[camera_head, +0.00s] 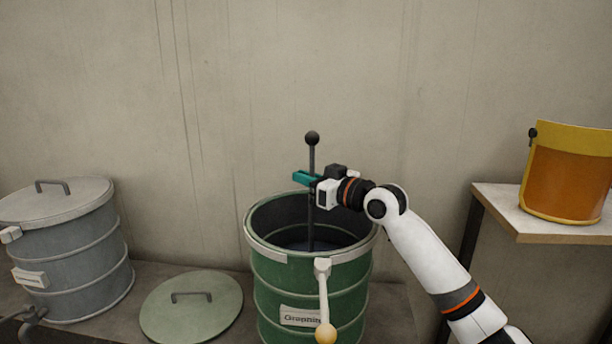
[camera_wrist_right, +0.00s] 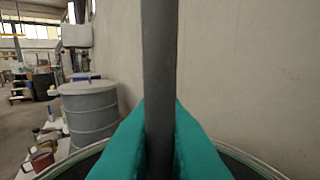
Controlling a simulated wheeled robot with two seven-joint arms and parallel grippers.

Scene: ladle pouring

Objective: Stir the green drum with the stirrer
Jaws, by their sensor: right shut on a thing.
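The green drum (camera_head: 271,285) stands open in the middle of the head view, with dark contents inside. The stirrer (camera_head: 311,156) is a dark upright rod with a round black knob on top. Its lower part goes down inside the drum, and its bottom end is hidden. My right gripper (camera_head: 308,180) is shut on the stirrer's rod just above the drum's opening. In the right wrist view, its teal fingers (camera_wrist_right: 160,135) sit on both sides of the grey rod (camera_wrist_right: 158,60). My left gripper is not in view.
A green lid (camera_head: 190,318) lies left of the drum. A lidded grey drum (camera_head: 75,262) stands at the far left. An orange and yellow shield (camera_head: 567,180) stands on a side table (camera_head: 540,228) at right.

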